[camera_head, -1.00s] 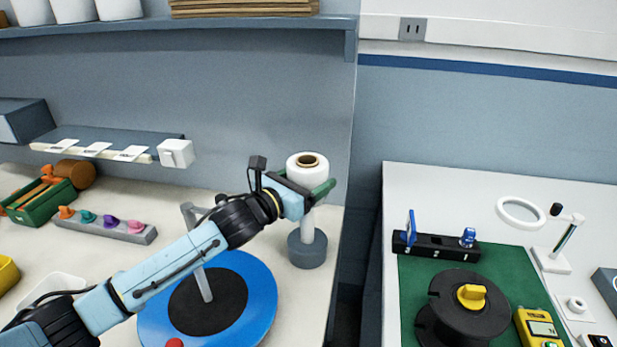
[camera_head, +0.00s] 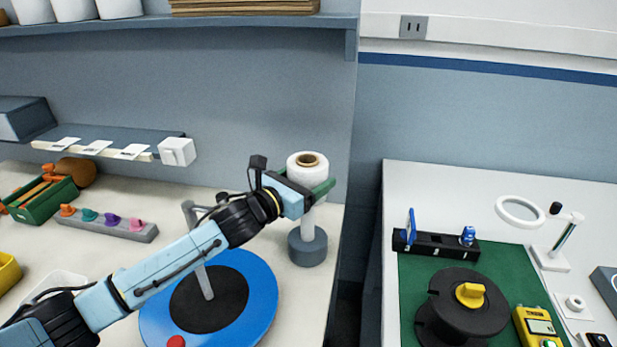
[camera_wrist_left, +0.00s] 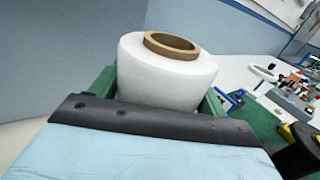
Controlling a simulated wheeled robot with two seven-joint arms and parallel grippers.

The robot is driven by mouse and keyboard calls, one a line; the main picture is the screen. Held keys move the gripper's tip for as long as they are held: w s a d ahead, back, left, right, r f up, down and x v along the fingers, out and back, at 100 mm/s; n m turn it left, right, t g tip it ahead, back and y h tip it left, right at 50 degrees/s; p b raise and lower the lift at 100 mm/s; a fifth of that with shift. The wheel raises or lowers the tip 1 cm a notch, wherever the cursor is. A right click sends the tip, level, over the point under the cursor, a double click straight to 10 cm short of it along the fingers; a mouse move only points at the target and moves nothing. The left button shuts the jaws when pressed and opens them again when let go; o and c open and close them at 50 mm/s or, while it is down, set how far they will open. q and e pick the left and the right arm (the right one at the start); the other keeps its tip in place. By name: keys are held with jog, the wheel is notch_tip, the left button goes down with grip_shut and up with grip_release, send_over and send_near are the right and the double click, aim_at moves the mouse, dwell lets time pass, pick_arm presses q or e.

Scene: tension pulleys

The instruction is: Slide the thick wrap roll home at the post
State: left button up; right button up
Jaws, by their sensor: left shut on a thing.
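The thick wrap roll (camera_head: 307,170) is white with a brown core. It stands upright at the upper part of a post (camera_head: 307,222) on a round grey base (camera_head: 307,250). The roll is high above the base, with a stretch of pale post showing below it. My left gripper (camera_head: 318,190) is shut on the roll, its green fingers on either side. The left wrist view shows the roll (camera_wrist_left: 165,80) close up between the fingers, its brown core (camera_wrist_left: 172,45) on top. Whether the post enters the core is hidden. My right gripper is not in view.
A blue turntable disc (camera_head: 255,300) with a dark centre lies left of the post. A grey rack of coloured knobs (camera_head: 110,224) is further left. A wall stands close behind. The right table holds a black spool (camera_head: 465,310) on a green mat (camera_head: 405,290), across a gap.

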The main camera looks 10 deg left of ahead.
pick_arm(q)
jog(key=shift+r, duration=0.15)
dwell(0.5)
jog(key=shift+f+b, duration=0.8)
jog(key=shift+f, duration=0.75)
jog(key=shift+f, duration=0.1)
jog(key=shift+f, duration=0.3)
jog(key=shift+s+d+f+b, duration=0.15)
jog(key=shift+s+f+b, duration=0.15)
jog(key=shift+f, duration=0.25)
jog(key=shift+w+r, duration=0.1)
jog(key=shift+w+a+r+p, duration=0.2)
jog(key=shift+p, duration=0.4)
